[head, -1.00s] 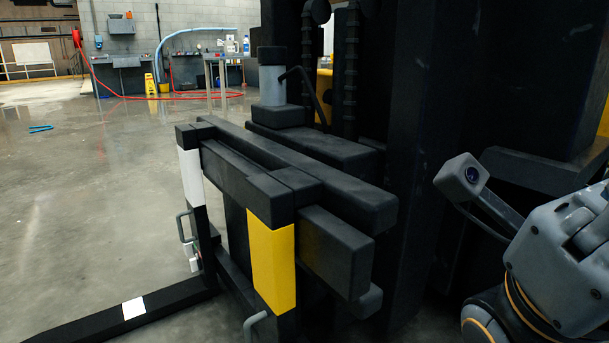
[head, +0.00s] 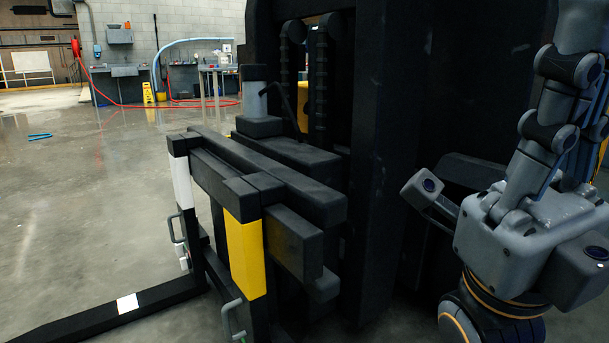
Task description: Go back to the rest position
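Neither of my grippers is in view. A grey jointed arm (head: 535,165) rises at the right edge of the head view above a grey housing, with no fingers or gripper visible on it. I cannot tell whether anything is held.
A large black machine like a forklift (head: 400,130) fills the centre and right. Its black frame (head: 275,175) has a yellow post (head: 246,255). A fork (head: 95,315) extends left along the floor. Open concrete floor (head: 80,210) lies left. A sink (head: 124,72) and red hose (head: 100,88) are at the back.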

